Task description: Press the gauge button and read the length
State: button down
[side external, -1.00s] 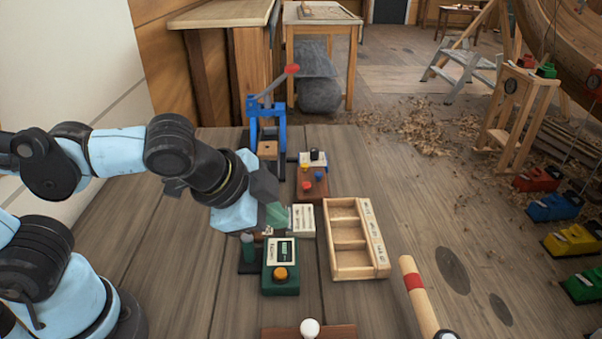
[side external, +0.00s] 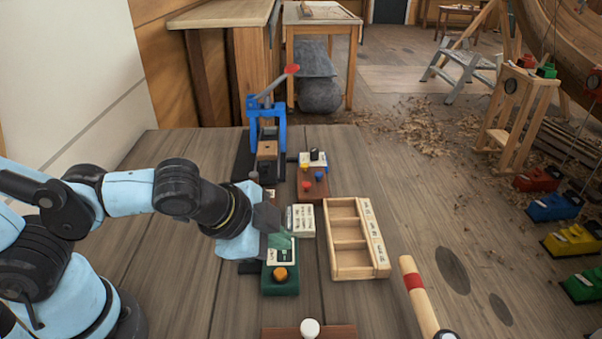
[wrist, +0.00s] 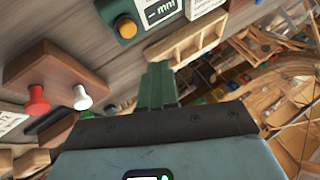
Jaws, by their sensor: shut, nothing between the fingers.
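The gauge is a green box (side external: 281,289) with an orange button (side external: 280,273) at its near end. In the wrist view the gauge's orange button (wrist: 127,28) shows at the top, beside a screen (wrist: 160,10) with a dash and what looks like "mm"; I can make out no number. My gripper (side external: 281,241) is shut and empty. In the side view its green fingers overlap the gauge's far end, beyond the button; I cannot tell the height gap. In the wrist view my fingers (wrist: 158,84) point up the picture, apart from the button.
A wooden compartment tray (side external: 360,272) stands right of the gauge. A small board with coloured knobs (side external: 312,182) and a blue press (side external: 266,125) stand beyond. A white knob (side external: 310,328) and a red-banded wooden handle (side external: 413,283) are at the near edge.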

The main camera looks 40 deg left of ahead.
aim_at(279, 274)
jog(key=shift+f, duration=2.1)
jog(key=shift+f, duration=0.2)
dwell(0.5)
jog(key=shift+f, duration=0.25)
jog(key=shift+f, duration=0.5)
dwell(0.7)
jog(key=shift+r, duration=0.95)
jog(key=shift+r, duration=2.5)
